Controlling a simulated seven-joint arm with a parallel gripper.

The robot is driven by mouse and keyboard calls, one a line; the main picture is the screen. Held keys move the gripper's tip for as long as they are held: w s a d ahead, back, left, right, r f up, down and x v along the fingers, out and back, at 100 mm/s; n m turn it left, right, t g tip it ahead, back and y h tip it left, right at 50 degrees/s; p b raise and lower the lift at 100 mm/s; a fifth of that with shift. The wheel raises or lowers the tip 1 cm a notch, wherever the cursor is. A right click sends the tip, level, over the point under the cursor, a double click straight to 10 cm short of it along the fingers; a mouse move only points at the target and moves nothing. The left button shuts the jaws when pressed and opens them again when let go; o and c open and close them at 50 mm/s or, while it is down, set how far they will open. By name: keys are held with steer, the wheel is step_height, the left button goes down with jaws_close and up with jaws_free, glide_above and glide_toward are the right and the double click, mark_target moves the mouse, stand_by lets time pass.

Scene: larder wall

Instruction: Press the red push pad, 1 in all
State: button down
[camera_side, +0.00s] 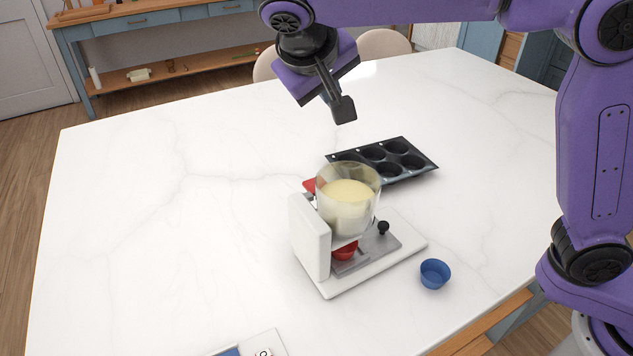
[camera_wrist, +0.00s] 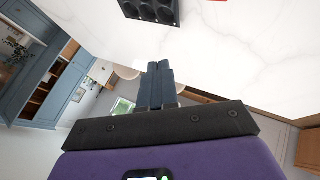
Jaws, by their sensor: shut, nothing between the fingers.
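The red push pad (camera_side: 310,185) shows at the back of a white dispenser (camera_side: 312,240), partly hidden behind its glass bowl (camera_side: 347,200) of pale yellow batter. In the wrist view a red patch (camera_wrist: 217,1) is cut off at the top edge; it may be the pad. My gripper (camera_side: 344,110) is shut and empty, in the air above the table, above and behind the dispenser and apart from it. Its dark fingers (camera_wrist: 158,85) are together in the wrist view.
A dark muffin tin (camera_side: 425,168) lies behind the dispenser, and shows in the wrist view (camera_wrist: 151,10). A blue cup (camera_side: 435,273) stands to the right front. A white and blue item (camera_side: 262,346) is cut off at the bottom. The table's left side (camera_side: 130,210) is clear.

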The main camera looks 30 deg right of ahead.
step_height(320, 180, down, 6)
steer(key=w+a+m, duration=0.1)
steer(key=w, duration=0.1)
steer(key=shift+a+r+t+h, duration=0.2)
steer(key=shift+a+t+h, duration=0.1)
steer(key=shift+h, duration=0.1)
steer(key=shift+f, duration=0.1)
steer(key=shift+f, duration=4.35)
steer(key=shift+f, duration=0.15)
steer(key=shift+s+f, duration=0.1)
steer(key=shift+f, duration=0.15)
steer(key=shift+f, duration=0.15)
